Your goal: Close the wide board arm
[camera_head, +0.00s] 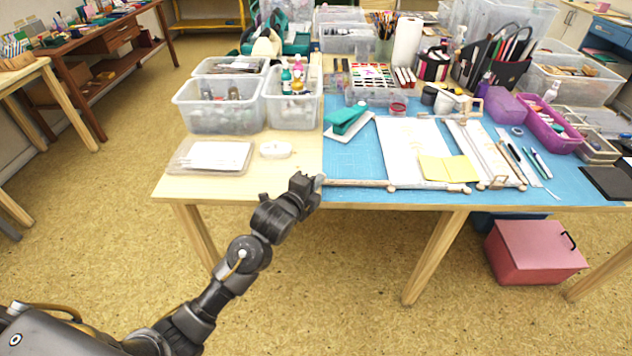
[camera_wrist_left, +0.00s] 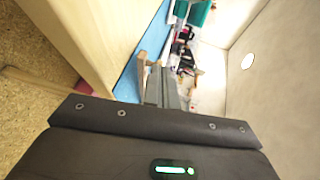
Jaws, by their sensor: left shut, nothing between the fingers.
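A wide white board (camera_head: 402,140) lies on the blue mat. A long thin pale arm (camera_head: 362,184) lies along the table's front edge, reaching left from the board's front. A narrower framed white board (camera_head: 482,150) lies to its right. My left gripper (camera_head: 318,182) is at the front edge, at the left end of the thin arm. Its fingers are shut with nothing held; I cannot tell whether they touch the arm. In the left wrist view the fingers (camera_wrist_left: 158,84) point along the blue mat. My right gripper is not in view.
A yellow sheet (camera_head: 447,168) lies over the boards' front. A green stapler-like tool (camera_head: 346,118) sits behind left. A flat clear case (camera_head: 210,156) and clear bins (camera_head: 222,104) stand on the left. Pens and a purple tray (camera_head: 548,128) are at right.

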